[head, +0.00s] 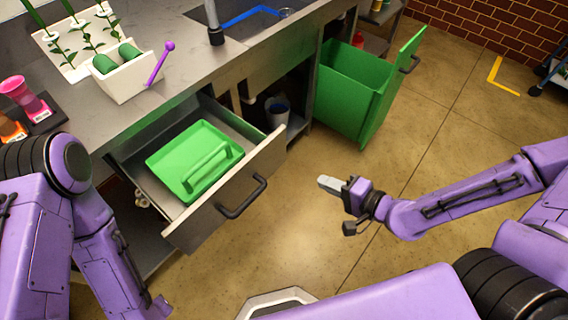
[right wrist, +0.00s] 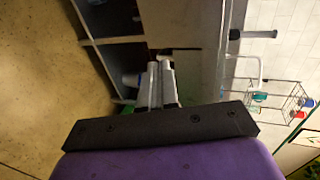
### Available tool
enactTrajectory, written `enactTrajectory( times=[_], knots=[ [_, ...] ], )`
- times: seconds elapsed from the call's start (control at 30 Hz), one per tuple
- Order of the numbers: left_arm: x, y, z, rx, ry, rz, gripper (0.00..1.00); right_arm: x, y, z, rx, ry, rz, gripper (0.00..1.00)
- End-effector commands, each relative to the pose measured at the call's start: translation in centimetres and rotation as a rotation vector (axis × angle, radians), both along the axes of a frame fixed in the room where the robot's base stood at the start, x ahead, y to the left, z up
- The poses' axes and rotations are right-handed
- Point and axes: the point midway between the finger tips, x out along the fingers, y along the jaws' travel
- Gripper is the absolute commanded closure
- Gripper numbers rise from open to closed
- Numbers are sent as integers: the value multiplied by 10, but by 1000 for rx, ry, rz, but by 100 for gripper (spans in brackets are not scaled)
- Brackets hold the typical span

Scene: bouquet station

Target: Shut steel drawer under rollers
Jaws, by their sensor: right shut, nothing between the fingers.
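The steel drawer (head: 225,205) stands pulled out from under the counter, below a white box with green rollers (head: 116,57). Its front carries a dark bar handle (head: 243,197). A green tray with a raised grip (head: 180,155) lies inside the drawer. My right gripper (head: 326,183) is shut and empty, over the floor to the right of the drawer front and apart from it. Its closed fingers also show in the right wrist view (right wrist: 160,70). My left arm comes down at the left, and its gripper is out of the picture.
A green pull-out bin (head: 350,95) stands open to the right of the drawer. A grey-blue bucket (head: 277,110) sits in the open cabinet between them. Flowers on a white board (head: 62,42) and a purple stick (head: 160,64) are on the counter.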

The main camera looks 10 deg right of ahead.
Motion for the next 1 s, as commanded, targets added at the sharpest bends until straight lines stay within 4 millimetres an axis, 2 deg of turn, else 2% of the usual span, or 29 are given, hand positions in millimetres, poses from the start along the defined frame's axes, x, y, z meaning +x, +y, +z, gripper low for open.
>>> enactTrajectory(
  times=[0.1, 0.27, 0.4, 0.63, 0.7, 0.83, 1.0],
  knots=[
    [-1, 0, -7, 0, 2, 0, 67, 6, 6, 5, 35, -35, 10, 100],
    [-1, 0, -30, 0, 2, 0, 67, 22, 20, -8, 35, -35, 14, 100],
    [-1, 0, -38, 0, 2, 1, 67, 42, 36, -14, 34, -31, 16, 100],
    [-1, 0, -41, 0, 2, 0, 67, 81, 64, -25, 33, -32, 15, 100],
    [-1, 0, -37, 0, 2, 0, 67, 92, 71, -22, 32, -33, 13, 100],
    [-1, 0, -35, 0, 2, 0, 67, 105, 80, -22, 34, -32, 12, 100],
    [-1, 0, -35, 0, 2, 0, 67, 112, 85, -22, 35, -33, 11, 100]
  ],
)
